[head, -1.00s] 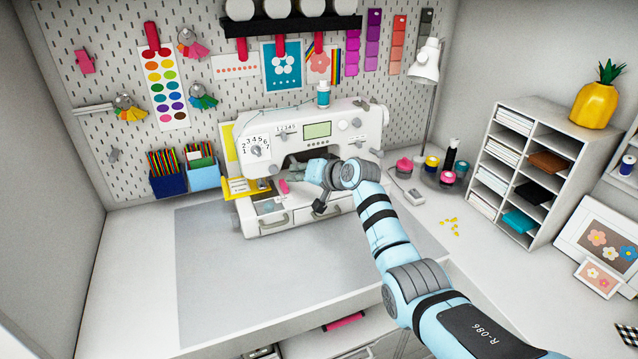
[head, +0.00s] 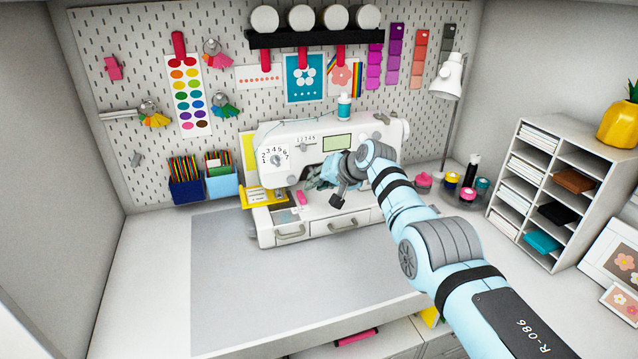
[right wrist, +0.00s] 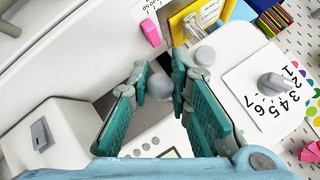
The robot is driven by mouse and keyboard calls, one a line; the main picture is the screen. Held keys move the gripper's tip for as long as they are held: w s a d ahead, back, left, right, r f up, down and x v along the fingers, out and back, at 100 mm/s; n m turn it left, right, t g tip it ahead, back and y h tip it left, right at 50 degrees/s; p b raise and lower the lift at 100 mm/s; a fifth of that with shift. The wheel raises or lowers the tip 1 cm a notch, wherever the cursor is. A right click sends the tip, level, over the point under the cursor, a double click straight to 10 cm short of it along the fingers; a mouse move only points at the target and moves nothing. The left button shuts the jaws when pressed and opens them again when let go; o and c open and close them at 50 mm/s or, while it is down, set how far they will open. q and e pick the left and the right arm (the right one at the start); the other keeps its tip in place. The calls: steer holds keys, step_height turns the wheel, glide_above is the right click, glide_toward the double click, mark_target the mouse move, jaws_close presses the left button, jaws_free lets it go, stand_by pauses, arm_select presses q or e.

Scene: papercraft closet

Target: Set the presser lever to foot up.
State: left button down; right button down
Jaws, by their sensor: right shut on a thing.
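The white sewing machine (head: 385,130) stands on the table against the pegboard. My right gripper (head: 318,178) reaches into the opening under its arm from the right. In the right wrist view, the teal fingers of the right gripper (right wrist: 160,80) are closed around a round grey knob (right wrist: 159,88), which appears to be the end of the presser lever. The lever's shaft is hidden, so its exact angle cannot be told. Another grey knob (right wrist: 204,56) is just beyond the fingertips, by the machine's head. My left gripper is in neither view.
A pink piece (head: 301,198) and a yellow-framed part (head: 262,197) are near the needle area. A numbered dial (head: 275,160) is on the machine's front. Pots (head: 468,194) and a shelf unit (head: 548,190) stand at right. The grey mat (head: 280,290) in front is clear.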

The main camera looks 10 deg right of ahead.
steer(key=c, duration=1.8)
jaws_free()
steer(key=shift+w+d+r, duration=0.1)
steer(key=shift+r, duration=0.1)
steer(key=o, duration=0.4)
steer(key=shift+f, duration=0.15)
steer(key=shift+c, duration=0.2)
steer(key=shift+s+d+r, duration=0.15)
steer(key=shift+s+r, duration=0.05)
steer(key=shift+r, duration=0.2)
steer(key=v, duration=1.1)
steer(key=shift+d+f, duration=0.1)
